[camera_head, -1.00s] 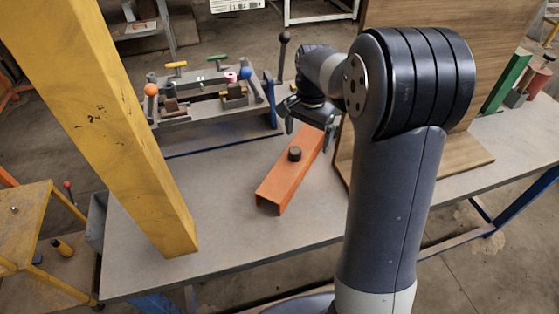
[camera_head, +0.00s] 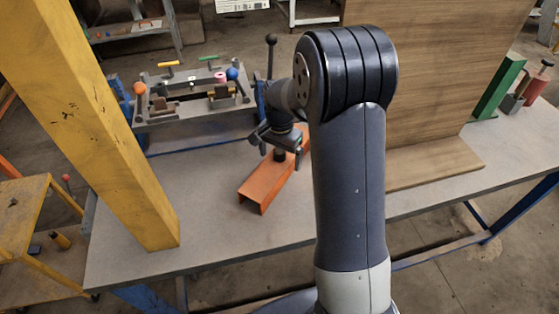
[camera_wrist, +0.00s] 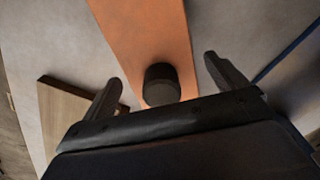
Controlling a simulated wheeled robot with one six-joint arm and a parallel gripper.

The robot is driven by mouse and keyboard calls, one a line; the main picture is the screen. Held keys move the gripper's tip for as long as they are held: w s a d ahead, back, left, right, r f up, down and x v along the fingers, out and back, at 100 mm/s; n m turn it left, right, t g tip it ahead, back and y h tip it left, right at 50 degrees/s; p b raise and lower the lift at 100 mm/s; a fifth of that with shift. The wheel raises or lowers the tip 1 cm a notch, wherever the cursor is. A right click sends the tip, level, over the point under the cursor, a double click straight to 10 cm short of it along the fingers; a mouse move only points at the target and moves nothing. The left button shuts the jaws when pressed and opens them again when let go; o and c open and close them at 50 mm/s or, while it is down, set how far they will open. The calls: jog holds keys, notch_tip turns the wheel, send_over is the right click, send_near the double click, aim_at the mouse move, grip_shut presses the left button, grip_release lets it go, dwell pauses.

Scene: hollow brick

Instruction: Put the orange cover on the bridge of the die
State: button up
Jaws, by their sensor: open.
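The orange cover (camera_head: 266,185) is a long channel-shaped piece lying on the table, with a dark round knob (camera_head: 280,155) on its top. In the wrist view the orange cover (camera_wrist: 145,35) runs up and away, and its dark knob (camera_wrist: 161,85) sits between my two fingers. My gripper (camera_head: 279,158) is open just above the cover at the knob; in the wrist view (camera_wrist: 162,80) the fingers stand apart on either side, with gaps to the knob. The die (camera_head: 190,97), a grey fixture with coloured ball handles, stands behind at the left. Its bridge cannot be told apart clearly.
A yellow post (camera_head: 110,130) rises at the left front of the table (camera_head: 215,235). A wooden board (camera_head: 425,80) stands upright at the right on a wooden base. The table front is clear.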

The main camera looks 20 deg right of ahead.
aim_at(280, 162)
jog(key=shift+w+f, duration=0.1)
jog(key=shift+f, duration=1.4)
jog(key=shift+c, duration=0.2)
jog(key=c, duration=1.2)
